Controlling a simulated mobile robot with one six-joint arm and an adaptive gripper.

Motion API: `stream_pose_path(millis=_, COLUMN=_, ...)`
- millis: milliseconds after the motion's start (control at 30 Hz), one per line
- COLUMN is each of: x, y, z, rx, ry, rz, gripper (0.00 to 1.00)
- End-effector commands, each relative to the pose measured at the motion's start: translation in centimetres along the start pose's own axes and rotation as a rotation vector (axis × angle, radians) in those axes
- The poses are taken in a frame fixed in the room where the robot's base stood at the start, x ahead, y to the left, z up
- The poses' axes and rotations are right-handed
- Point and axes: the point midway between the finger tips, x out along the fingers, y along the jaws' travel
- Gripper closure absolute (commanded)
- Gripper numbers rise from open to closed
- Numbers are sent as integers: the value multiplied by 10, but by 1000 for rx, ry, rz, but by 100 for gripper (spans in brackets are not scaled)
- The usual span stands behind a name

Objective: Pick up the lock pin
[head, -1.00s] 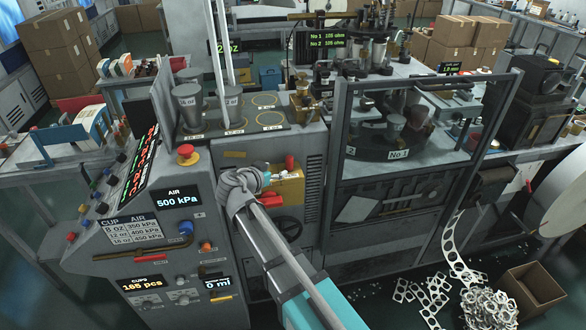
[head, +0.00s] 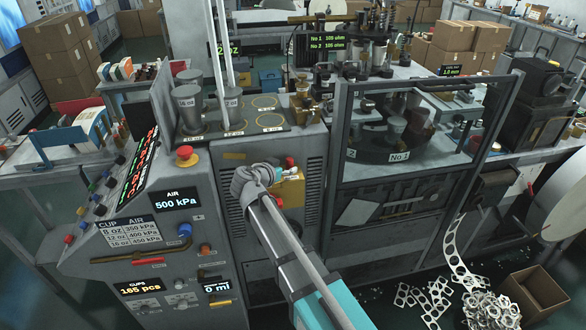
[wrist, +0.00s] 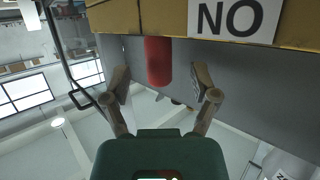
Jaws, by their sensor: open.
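The lock pin appears to be the red cylinder (wrist: 158,60) at the edge of a yellow box (wrist: 115,15) in the wrist view. My gripper (wrist: 175,80) is open, with one finger on each side of the red cylinder. There is a visible gap on both sides, wider on the right. In the head view my gripper (head: 279,174) is at the yellow box (head: 291,190) on the front of the grey machine. A small red part (head: 290,161) shows at the box's top. My own wrist hides part of the box's left side.
The machine's control panel (head: 155,225) lies left of my arm, with a red button (head: 186,155) above it. A dark framed guard (head: 400,185) stands to the right. A cardboard box (head: 535,290) and scrap strips (head: 490,308) lie on the floor at right.

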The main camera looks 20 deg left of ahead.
Motion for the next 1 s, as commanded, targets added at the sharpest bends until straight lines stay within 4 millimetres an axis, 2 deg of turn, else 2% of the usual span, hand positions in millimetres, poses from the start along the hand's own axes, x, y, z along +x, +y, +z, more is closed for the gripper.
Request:
stream_pose_path(millis=100, x=17, y=0, z=0, rx=0, ry=0, rz=2, gripper=23)
stream_pose_path(millis=300, x=30, y=0, z=-1, rx=1, ry=0, rz=1, gripper=23)
stream_pose_path(millis=867, x=30, y=1, z=-1, rx=0, ry=0, rz=0, gripper=23)
stream_pose_path(millis=1000, x=30, y=0, z=-1, rx=0, ry=0, rz=0, gripper=48)
